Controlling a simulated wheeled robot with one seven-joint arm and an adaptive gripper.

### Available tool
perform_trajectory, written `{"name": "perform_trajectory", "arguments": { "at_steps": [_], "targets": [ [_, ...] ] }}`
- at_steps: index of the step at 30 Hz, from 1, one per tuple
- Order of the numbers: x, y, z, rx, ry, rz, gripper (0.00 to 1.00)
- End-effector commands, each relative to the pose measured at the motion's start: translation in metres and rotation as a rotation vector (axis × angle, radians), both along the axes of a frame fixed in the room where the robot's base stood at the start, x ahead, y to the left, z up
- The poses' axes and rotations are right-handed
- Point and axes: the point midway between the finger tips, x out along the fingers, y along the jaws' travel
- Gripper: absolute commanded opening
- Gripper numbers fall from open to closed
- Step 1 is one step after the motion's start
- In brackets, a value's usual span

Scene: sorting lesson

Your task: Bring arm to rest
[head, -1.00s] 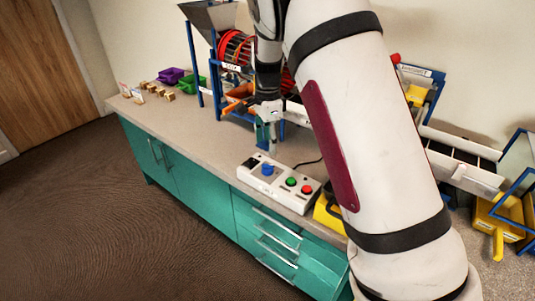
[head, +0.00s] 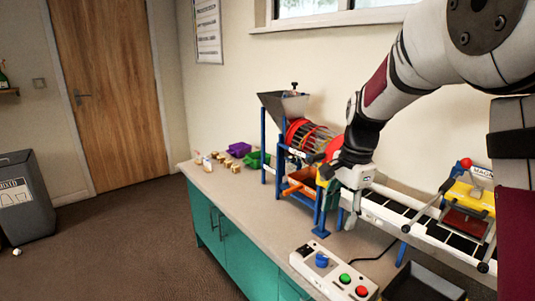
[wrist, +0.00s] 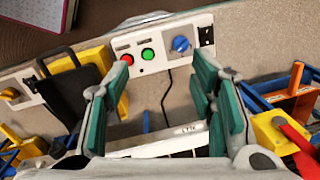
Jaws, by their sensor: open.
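My arm reaches in from the upper right of the head view and bends down over the bench. My gripper (head: 350,207) hangs above the bench, in front of the conveyor and right of the sorting drum. In the wrist view my gripper (wrist: 165,115) has its two green-padded fingers wide apart, with nothing between them. The white control box (head: 335,272) with a blue knob, a green button and a red button lies below it on the bench. The control box also shows beyond the fingertips in the wrist view (wrist: 163,58).
The sorting drum (head: 305,135) with its hopper (head: 285,105) stands behind on a blue frame. A conveyor (head: 420,228) runs right, under a yellow magnet unit (head: 470,195). Purple (head: 239,149) and green (head: 253,160) bins sit at the bench's far end.

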Motion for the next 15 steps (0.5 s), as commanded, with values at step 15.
{"name": "perform_trajectory", "arguments": {
  "at_steps": [15],
  "targets": [
    [-0.199, 0.003, 0.135, -0.076, -0.222, 0.661, 0.51]
  ]
}}
